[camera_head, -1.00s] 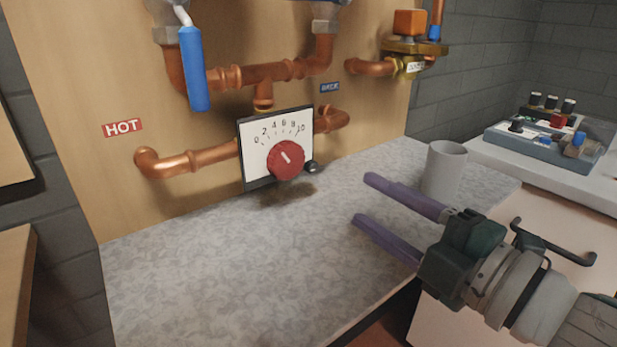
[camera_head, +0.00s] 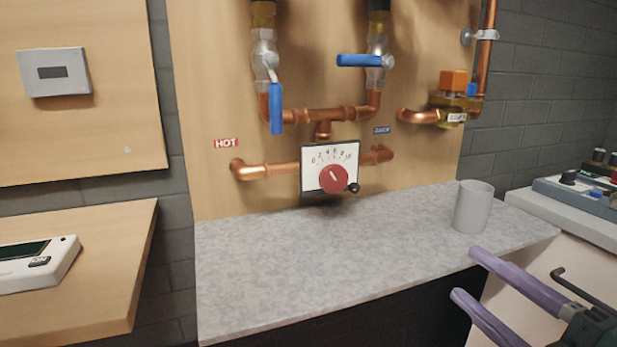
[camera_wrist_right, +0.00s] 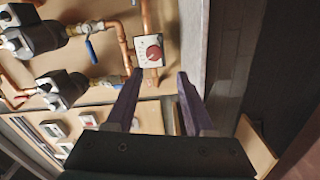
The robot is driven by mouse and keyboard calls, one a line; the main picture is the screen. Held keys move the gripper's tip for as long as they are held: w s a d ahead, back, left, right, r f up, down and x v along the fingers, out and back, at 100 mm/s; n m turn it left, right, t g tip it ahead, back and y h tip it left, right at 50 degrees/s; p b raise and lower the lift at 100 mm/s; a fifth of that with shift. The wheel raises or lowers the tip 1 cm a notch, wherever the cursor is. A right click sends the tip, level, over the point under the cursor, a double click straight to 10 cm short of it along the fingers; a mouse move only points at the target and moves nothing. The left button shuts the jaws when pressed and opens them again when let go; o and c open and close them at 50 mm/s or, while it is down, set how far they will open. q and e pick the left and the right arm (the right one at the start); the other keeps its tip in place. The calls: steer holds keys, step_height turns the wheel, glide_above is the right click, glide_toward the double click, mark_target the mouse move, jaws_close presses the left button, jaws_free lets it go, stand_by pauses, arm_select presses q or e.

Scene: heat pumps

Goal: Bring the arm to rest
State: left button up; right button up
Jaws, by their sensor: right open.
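My right gripper (camera_head: 464,273) is at the lower right of the head view, its two purple fingers apart with nothing between them. It is in front of the counter's right part, below the grey mug, and apart from the pipes and dial. In the right wrist view its fingers (camera_wrist_right: 160,85) point toward the pipe board, with the red dial (camera_wrist_right: 154,53) beyond them. In the head view the red dial (camera_head: 333,179) sits on a white scale plate above the counter. My left gripper shows in neither view.
A grey mug (camera_head: 473,206) stands on the speckled counter (camera_head: 330,260) near its right end. Copper pipes with blue-handled valves (camera_head: 277,108) run up the wooden board. A white device (camera_head: 30,275) lies on the left table. A grey-blue case (camera_head: 580,197) sits at right. The counter's middle is clear.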

steer(key=s+d+r+m+g+h+p, duration=0.4)
steer(key=r+m+h+p, duration=0.25)
steer(key=m+p, duration=0.4)
steer(key=s+a+r+m+g+p, duration=0.25)
steer(key=s+m+g+p, duration=0.2)
steer(key=s, duration=0.45)
steer(key=s+a+r+m+g+p, duration=0.1)
steer(key=s+r+m+g+p, duration=0.3)
steer(key=s, duration=0.5)
arm_select(q)
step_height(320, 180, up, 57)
steer(key=p, duration=3.7)
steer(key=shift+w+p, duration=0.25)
steer(key=shift+p, duration=0.05)
arm_select(e)
step_height(320, 180, up, 37)
steer(key=n, duration=0.1)
steer(key=shift+a+r+g, duration=0.15)
steer(key=shift+a+g, duration=0.05)
steer(key=shift+g, duration=0.25)
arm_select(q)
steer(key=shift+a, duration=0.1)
arm_select(e)
steer(key=shift+y, duration=0.25)
